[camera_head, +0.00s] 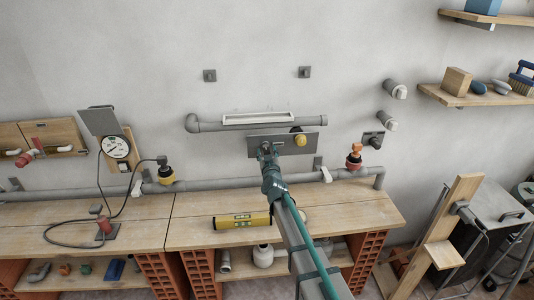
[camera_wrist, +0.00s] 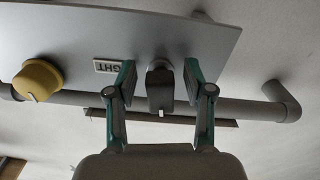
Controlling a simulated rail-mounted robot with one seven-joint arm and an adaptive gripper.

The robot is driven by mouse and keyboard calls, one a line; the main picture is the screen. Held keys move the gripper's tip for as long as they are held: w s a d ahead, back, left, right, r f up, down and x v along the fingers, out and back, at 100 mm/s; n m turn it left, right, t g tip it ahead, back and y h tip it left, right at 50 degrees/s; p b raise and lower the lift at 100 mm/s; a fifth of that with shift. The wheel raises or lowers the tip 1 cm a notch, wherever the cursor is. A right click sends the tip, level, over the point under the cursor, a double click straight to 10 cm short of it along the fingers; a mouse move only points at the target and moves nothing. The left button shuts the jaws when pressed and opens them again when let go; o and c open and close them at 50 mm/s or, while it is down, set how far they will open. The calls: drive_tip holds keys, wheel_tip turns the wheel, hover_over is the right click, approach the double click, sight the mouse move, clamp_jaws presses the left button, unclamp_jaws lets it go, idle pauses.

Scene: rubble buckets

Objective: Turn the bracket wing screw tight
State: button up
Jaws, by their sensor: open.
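A dark grey knob-like piece with a small white mark (camera_wrist: 160,90), apparently the wing screw, stands out from a flat grey plate (camera_wrist: 205,45) in the wrist view. A small label (camera_wrist: 106,67) beside it shows the letters "GHT", its start hidden by a finger. My gripper (camera_wrist: 160,72) is open, one green-tipped finger on each side of the dark piece, with a gap visible on both sides. In the head view my gripper (camera_head: 266,152) is at the wall plate (camera_head: 262,137) and hides the dark piece.
A yellow knob (camera_head: 300,139) is on the same plate, to the right in the head view. A grey pipe (camera_head: 210,126) runs just above the plate.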

clamp_jaws()
drive_tip(key=shift+m, duration=0.3)
drive_tip(key=m, duration=0.4)
drive_tip(key=shift+s+a+m+b, duration=0.1)
drive_tip(key=shift+a+m+b, duration=0.2)
drive_tip(key=shift+a, duration=0.05)
drive_tip(key=m, duration=0.4)
drive_tip(key=shift+a+r+m+b, duration=0.1)
drive_tip(key=shift+a+m+b, duration=0.1)
drive_tip(key=shift+m+b, duration=0.15)
drive_tip(key=m, duration=0.3)
drive_tip(key=m+b, duration=0.1)
drive_tip(key=m, duration=0.1)
drive_tip(key=shift+s+a+r+m, duration=0.1)
drive_tip(key=shift+a+r+m, duration=0.1)
drive_tip(key=shift+r+m, duration=0.05)
drive_tip(key=shift+r+m+b, duration=0.15)
drive_tip(key=shift+m+b, duration=0.1)
drive_tip(key=shift+m, duration=0.85)
drive_tip(key=shift+r+m+b, duration=0.15)
drive_tip(key=shift+m+b, duration=0.05)
drive_tip(key=shift+m, duration=0.9)
